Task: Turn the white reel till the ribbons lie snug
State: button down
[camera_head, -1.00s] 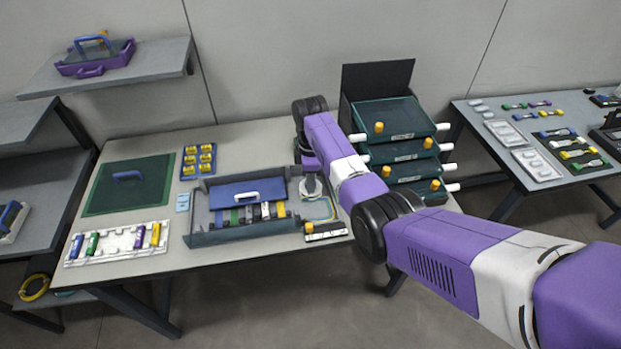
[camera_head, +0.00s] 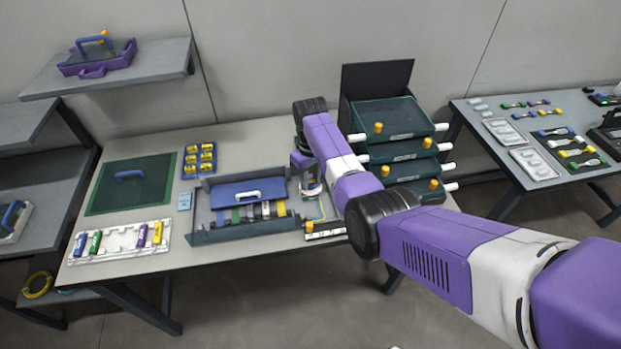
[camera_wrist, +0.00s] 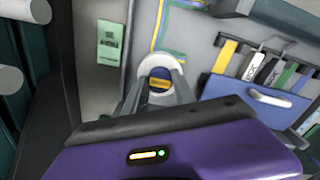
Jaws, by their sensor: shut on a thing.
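My gripper (camera_wrist: 160,92) is shut on the white reel (camera_wrist: 153,62), its two fingers reaching down at the reel's centre. A blue and yellow part shows between the fingers. The reel (camera_head: 313,190) sits at the right end of the grey open tray (camera_head: 201,237) and is partly hidden by my gripper (camera_head: 309,184). Thin yellow and blue ribbons (camera_wrist: 158,30) run from near the reel along the tray floor in the wrist view. How snugly they lie on the reel is hidden.
The tray holds a blue panel with a white handle (camera_head: 262,195) and several coloured strips (camera_head: 250,212). A dark green drawer stack (camera_head: 400,150) stands close to the right of my arm. A white tray of coloured tubes (camera_head: 118,242) and a green mat (camera_head: 108,195) lie left.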

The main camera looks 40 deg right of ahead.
aim_at(310, 181)
jog(key=m, duration=0.5)
jog(key=shift+m, duration=0.3)
jog(key=m, duration=0.5)
jog(key=shift+m, duration=0.7)
jog(key=c, duration=1)
grip_release()
jog(key=shift+r, duration=0.1)
notch_tip(310, 181, up, 8)
jog(key=shift+f+b, duration=0.2)
jog(key=shift+b, duration=0.15)
